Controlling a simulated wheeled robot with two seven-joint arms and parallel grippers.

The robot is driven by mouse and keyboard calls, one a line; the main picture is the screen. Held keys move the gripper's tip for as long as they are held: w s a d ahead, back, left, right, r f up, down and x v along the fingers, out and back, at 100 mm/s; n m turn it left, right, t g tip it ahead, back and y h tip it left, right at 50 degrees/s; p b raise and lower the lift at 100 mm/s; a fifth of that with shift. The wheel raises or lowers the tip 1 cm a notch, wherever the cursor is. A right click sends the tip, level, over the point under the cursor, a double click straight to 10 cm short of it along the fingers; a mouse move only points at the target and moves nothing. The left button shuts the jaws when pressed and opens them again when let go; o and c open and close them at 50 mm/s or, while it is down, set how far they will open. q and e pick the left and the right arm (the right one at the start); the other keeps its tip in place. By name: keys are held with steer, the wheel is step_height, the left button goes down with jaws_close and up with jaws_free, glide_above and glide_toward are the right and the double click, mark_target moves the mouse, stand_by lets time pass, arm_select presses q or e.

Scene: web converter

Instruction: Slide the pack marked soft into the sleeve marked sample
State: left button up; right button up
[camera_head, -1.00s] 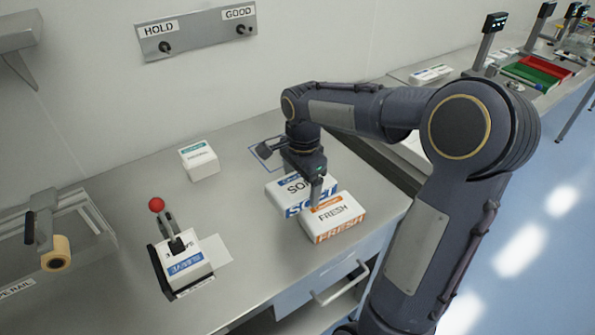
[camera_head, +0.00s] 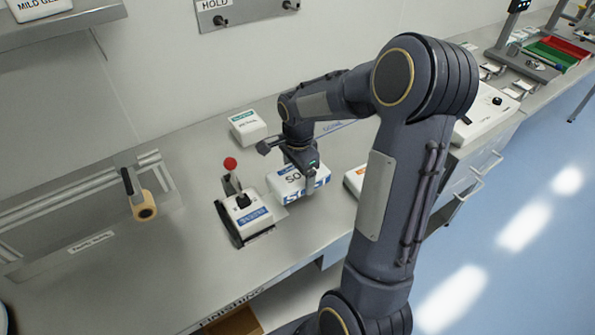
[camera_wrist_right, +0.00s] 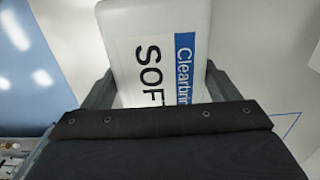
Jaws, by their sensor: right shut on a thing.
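The soft pack (camera_head: 291,183) is white with a blue label and sits between the fingers of my right gripper (camera_head: 302,178). The right wrist view shows the pack (camera_wrist_right: 160,45) with "SOF" and "Clearbri" readable, a gripper finger on each side of it. I cannot tell whether its underside touches the bench. My left gripper is not in view. I see no sleeve marked sample in these views.
A device with a red-knobbed lever (camera_head: 243,215) stands just left of the pack. A white pack with a green label (camera_head: 248,127) is behind it. The fresh pack (camera_head: 354,181) is partly hidden by my arm. A tape roll (camera_head: 145,206) is at left; bare bench (camera_head: 190,270) lies in front.

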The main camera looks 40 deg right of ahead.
steer(key=shift+a, duration=0.1)
steer(key=shift+w+a+f+b, duration=0.1)
steer(key=shift+a+f+b, duration=0.15)
steer(key=shift+f+b, duration=0.45)
steer(key=shift+s+a+f+b, duration=0.1)
steer(key=shift+a+f+b, duration=0.1)
steer(key=shift+f+b, duration=0.5)
steer(key=shift+w+a+f+b, duration=0.1)
steer(key=shift+a+f+b, duration=0.15)
steer(key=shift+f+b, duration=0.45)
steer(key=shift+a, duration=0.2)
steer(key=shift+w+a, duration=0.25)
steer(key=shift+a, duration=1.5)
steer(key=shift+w+a, duration=0.2)
steer(key=shift+a, duration=1.5)
steer(key=shift+a, duration=0.1)
steer(key=o, duration=1.1)
